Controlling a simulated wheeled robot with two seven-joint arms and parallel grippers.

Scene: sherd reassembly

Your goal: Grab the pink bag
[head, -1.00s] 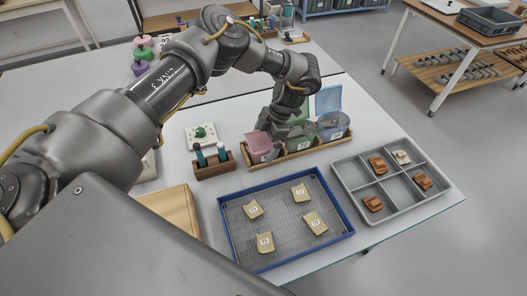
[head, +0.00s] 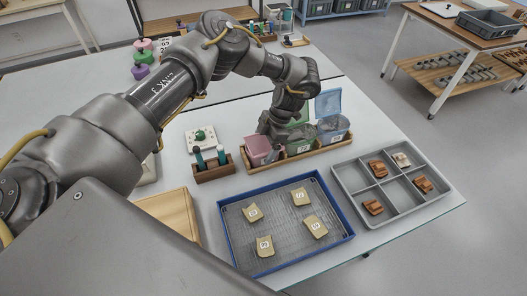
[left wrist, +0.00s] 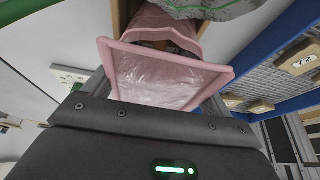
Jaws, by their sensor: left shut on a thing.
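The pink bag (head: 260,149) stands at the left end of a wooden rack (head: 300,155), with a green bag (head: 301,134) and a blue bag (head: 333,124) to its right. My left gripper (head: 272,132) is at the pink bag, shut on it. In the left wrist view the pink bag (left wrist: 165,76) fills the space in front of the gripper, its pink-rimmed clear panel close to the camera. The fingertips are mostly hidden behind the bag. My right gripper is not in view.
A blue tray (head: 232,244) with several numbered tan sherds lies in front of the rack. A grey divided tray (head: 405,204) with brown pieces is at the right. A wooden holder with bottles (head: 214,172) stands left of the pink bag.

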